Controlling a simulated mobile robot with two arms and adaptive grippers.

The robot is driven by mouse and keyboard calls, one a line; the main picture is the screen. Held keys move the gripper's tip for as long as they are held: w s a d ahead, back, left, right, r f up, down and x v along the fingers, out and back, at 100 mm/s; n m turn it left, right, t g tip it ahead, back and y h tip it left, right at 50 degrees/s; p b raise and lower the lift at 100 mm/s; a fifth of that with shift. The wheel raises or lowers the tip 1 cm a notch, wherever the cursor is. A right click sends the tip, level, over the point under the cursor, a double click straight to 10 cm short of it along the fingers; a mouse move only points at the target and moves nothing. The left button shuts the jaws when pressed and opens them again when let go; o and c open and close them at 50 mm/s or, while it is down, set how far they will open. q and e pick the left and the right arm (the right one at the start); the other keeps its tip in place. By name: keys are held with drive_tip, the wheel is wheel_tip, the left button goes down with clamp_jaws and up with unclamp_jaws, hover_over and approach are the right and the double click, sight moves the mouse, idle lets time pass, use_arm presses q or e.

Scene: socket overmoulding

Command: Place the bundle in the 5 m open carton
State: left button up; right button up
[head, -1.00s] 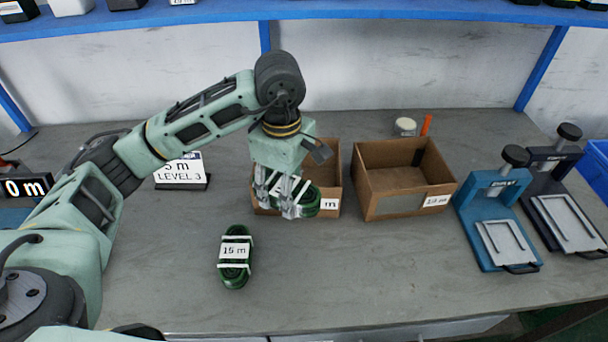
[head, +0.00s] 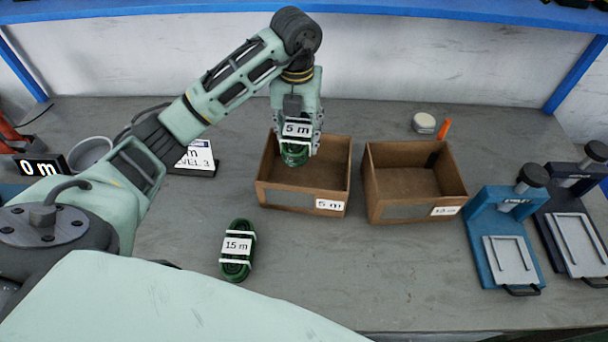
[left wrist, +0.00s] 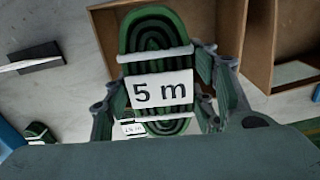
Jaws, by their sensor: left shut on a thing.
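My left gripper (head: 297,140) is shut on a green coiled cable bundle (head: 294,155) with white ties and a "5 m" label. It holds the bundle upright over the back part of the open carton labelled "5 m" (head: 285,199). In the left wrist view the bundle (left wrist: 156,40) sits between the fingers, with the carton (left wrist: 102,30) behind it. I cannot tell how far the bundle is above the carton's floor. The visible carton floor is empty. My right gripper is not in view.
A "15 m" bundle (head: 237,262) lies on the bench in front. A sign (head: 197,158) stands left of the cartons. Blue (head: 507,240) and dark (head: 570,225) presses stand at right. A white tub (head: 424,123) stands behind.

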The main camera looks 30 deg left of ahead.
use_arm(q)
drive_tip(key=p, duration=0.2)
hover_over(299, 182)
wheel_tip(299, 182, down, 11)
drive_tip(key=shift+f, duration=0.1)
wheel_tip(299, 182, down, 4)
drive_tip(key=shift+f, duration=0.45)
drive_tip(key=shift+f, duration=0.1)
drive_tip(key=o, duration=1.2)
drive_tip(key=shift+o, duration=0.2)
